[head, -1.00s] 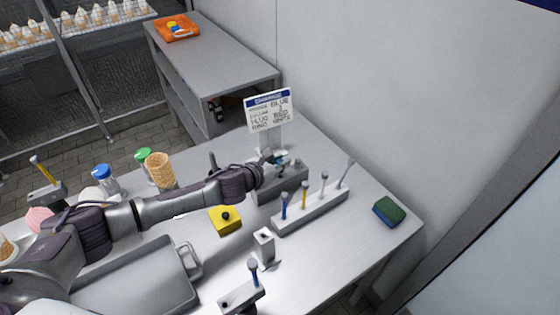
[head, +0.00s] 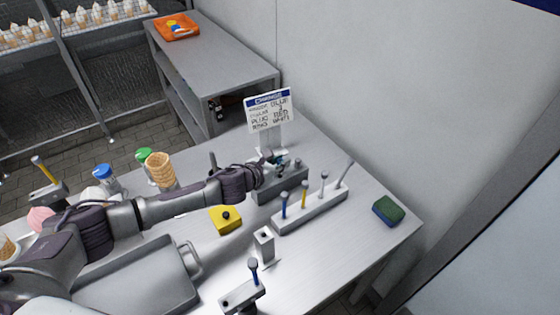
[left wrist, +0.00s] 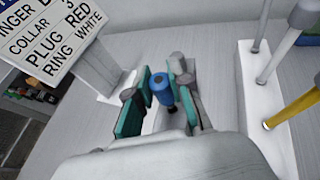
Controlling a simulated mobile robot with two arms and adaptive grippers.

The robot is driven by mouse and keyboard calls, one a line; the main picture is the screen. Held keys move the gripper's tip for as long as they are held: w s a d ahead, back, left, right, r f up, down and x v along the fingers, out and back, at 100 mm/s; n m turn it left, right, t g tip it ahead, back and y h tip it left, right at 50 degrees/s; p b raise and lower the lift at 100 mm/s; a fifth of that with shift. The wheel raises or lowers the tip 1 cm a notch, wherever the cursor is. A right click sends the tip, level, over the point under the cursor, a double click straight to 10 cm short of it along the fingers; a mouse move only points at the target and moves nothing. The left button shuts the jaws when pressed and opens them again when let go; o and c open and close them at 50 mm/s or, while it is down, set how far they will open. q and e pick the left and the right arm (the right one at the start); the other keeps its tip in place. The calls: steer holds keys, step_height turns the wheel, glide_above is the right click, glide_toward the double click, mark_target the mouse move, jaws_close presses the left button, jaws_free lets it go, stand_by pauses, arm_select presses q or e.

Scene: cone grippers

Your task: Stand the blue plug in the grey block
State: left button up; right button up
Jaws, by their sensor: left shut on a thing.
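The blue plug (left wrist: 161,87) shows between the teal-padded fingers of my left gripper (left wrist: 160,105) in the left wrist view. The gripper is shut on it. In the head view my left gripper (head: 277,162) is low over the far end of the table, at the grey block (head: 284,189). The gripper hides part of the block's top. I cannot tell whether the plug's lower end is inside the block or just above it. My right gripper is not in view.
A pale rack (head: 312,213) with several upright rods stands close in front of the block. A sign (head: 269,110) stands behind. A yellow block (head: 226,224), a small grey post (head: 263,246) and a green-blue sponge (head: 388,211) are nearby.

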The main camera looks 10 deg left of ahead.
arm_select(q)
steer(key=shift+p, duration=0.35)
stand_by(0.5)
steer(key=shift+f+b, duration=1.2)
steer(key=shift+f, duration=0.45)
steer(key=o, duration=0.8)
steer(key=shift+o, duration=0.2)
steer(key=shift+s+r, duration=0.1)
steer(key=shift+s, duration=0.05)
steer(key=v, duration=1.1)
steer(key=shift+s+r, duration=0.25)
steer(key=shift+a, duration=0.15)
